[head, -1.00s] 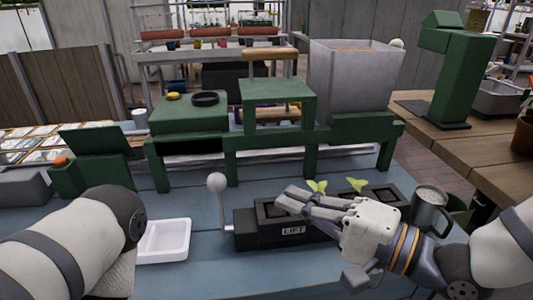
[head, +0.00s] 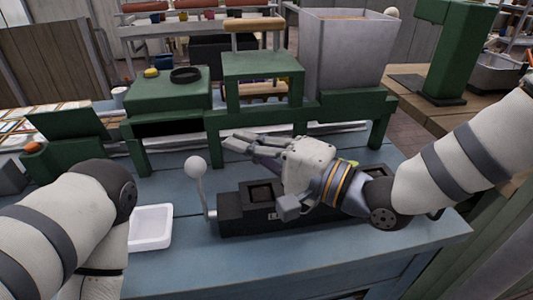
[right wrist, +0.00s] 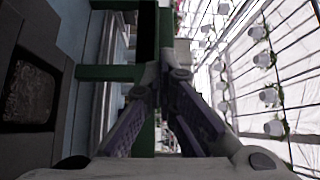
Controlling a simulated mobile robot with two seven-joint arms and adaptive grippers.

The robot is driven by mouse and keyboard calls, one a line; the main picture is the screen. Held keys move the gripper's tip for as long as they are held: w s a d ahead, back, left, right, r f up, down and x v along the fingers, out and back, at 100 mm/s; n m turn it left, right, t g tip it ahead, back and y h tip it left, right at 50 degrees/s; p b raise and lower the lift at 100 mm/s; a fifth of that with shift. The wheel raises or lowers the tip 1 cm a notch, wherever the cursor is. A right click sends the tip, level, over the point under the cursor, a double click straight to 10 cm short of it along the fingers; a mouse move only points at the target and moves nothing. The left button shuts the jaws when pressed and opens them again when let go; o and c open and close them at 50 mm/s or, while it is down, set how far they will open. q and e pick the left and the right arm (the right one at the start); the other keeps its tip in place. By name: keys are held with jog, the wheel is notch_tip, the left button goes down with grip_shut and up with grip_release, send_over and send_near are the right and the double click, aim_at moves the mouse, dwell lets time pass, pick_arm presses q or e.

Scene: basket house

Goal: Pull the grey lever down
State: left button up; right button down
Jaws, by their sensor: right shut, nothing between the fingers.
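The grey lever (head: 202,187), a thin rod with a round ball on top, stands nearly upright at the left end of the black box (head: 240,226). Its lower end meets a small pivot at the box's side. My right gripper (head: 234,142) is shut and empty, above the box and behind it, with its fingers pointing left. Its fingertips are up and to the right of the lever's ball, apart from it. In the right wrist view the fingers (right wrist: 160,85) come together. My left arm shows at the lower left, but its gripper is not seen.
A white tray (head: 150,228) lies left of the lever on the blue table (head: 330,258). A green stand (head: 335,104) with a grey bin (head: 345,60) is behind. My right arm covers the right part of the box and its seedlings.

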jog(key=s+a, duration=0.1)
jog(key=s+a+p, duration=0.1)
jog(key=shift+a+r, duration=0.2)
jog(key=shift+a, duration=0.15)
jog(key=shift+s+f, duration=0.15)
jog(key=shift+s, duration=0.25)
pick_arm(q)
jog(key=shift+w+r, duration=0.7)
jog(key=shift+r, duration=0.05)
pick_arm(e)
jog(key=shift+f, duration=0.1)
pick_arm(q)
jog(key=shift+s+f, duration=0.1)
